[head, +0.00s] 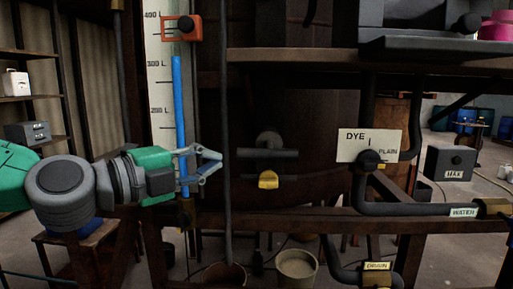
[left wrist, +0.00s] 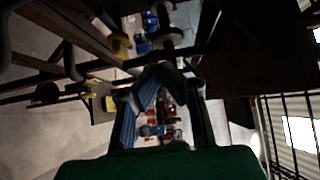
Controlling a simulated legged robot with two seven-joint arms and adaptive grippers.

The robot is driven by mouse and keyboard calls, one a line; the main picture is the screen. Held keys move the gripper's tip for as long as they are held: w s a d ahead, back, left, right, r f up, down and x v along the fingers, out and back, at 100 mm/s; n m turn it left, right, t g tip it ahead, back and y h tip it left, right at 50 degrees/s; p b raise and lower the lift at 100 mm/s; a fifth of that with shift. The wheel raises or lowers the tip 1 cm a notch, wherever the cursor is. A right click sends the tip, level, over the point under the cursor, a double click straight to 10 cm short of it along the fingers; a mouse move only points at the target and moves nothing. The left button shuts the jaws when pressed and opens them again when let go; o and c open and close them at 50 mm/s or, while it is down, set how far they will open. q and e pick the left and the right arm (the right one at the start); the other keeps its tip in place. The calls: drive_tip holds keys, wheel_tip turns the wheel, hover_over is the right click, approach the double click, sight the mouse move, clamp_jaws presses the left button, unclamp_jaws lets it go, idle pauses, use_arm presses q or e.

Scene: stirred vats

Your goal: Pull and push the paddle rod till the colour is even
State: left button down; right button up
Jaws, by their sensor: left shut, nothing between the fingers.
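A dark crossbar handle (head: 268,153) sticks out from the front of the dark vat (head: 290,105); it looks like the end of the paddle rod. A round fitting sits just above it. My left gripper (head: 219,160) comes in from the left and is shut and empty. Its tips stop left of the crossbar, apart from it in the picture, near a thin upright pole (head: 227,100). In the left wrist view the finger tips (left wrist: 160,70) close together below a dark cylindrical part (left wrist: 166,38) that I cannot name surely. The vat's contents are hidden. My right gripper is not in view.
A blue sight tube (head: 178,90) stands against a litre scale (head: 158,70), with an orange clamp (head: 182,28) above. A yellow-tipped tap (head: 268,180) hangs under the crossbar. A dye/plain sign (head: 369,146), pipes, a beam (head: 330,221) and a bucket (head: 297,267) lie right and below.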

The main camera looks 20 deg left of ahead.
use_arm(q)
drive_tip(key=p+x, duration=0.2)
drive_tip(key=x, duration=0.7)
drive_tip(key=shift+s+d, duration=0.1)
drive_tip(key=shift+s, duration=0.05)
drive_tip(key=w, duration=0.2)
drive_tip(key=w+a+b, duration=0.1)
drive_tip(key=w+b, duration=0.1)
drive_tip(key=w, duration=0.1)
drive_tip(key=shift+w+a, duration=0.35)
drive_tip(key=shift+s, duration=0.1)
